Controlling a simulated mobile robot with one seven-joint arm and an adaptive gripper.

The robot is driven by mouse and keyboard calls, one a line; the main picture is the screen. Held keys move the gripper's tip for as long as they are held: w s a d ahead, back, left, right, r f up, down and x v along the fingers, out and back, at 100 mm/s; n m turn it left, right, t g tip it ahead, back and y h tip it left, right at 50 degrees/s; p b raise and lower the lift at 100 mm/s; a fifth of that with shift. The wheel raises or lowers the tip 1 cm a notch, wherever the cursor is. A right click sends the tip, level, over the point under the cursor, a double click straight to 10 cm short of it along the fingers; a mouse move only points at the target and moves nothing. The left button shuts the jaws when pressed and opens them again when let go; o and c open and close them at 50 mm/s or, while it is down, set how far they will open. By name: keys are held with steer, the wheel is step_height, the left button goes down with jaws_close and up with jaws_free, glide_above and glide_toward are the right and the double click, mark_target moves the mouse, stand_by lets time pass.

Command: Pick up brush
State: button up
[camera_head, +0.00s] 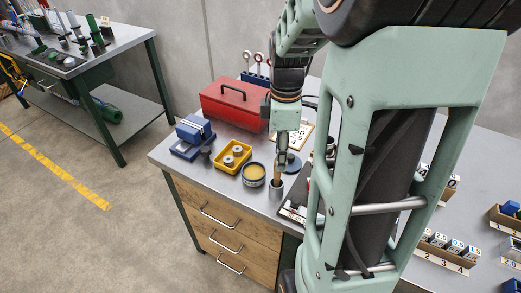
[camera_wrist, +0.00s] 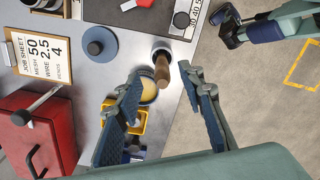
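The brush shows as a wooden handle (camera_wrist: 162,70) standing up from a grey metal cup (camera_head: 275,190) in the head view; its lower end is hidden inside the cup. The handle also shows in the head view (camera_head: 277,174), just under my gripper (camera_head: 281,156). In the wrist view my gripper (camera_wrist: 160,76) is open, with one blue-padded finger on each side of the handle's end. I see gaps between the handle and both fingers. I cannot tell how deep the fingertips reach along it.
Beside the cup stand a round tin with yellow contents (camera_head: 253,174) and a yellow bin (camera_head: 233,157). Behind are a red toolbox (camera_head: 232,104), a blue block stack (camera_head: 193,136) and a job-sheet clipboard (camera_wrist: 38,54). A dark disc with a knob (camera_wrist: 98,44) lies close by.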

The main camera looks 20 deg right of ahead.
glide_above(277, 185)
steer(key=f, duration=0.4)
steer(key=shift+w+d+f, duration=0.15)
steer(key=shift+w+f, duration=0.15)
steer(key=shift+w, duration=0.1)
steer(key=shift+c, duration=0.2)
jaws_close()
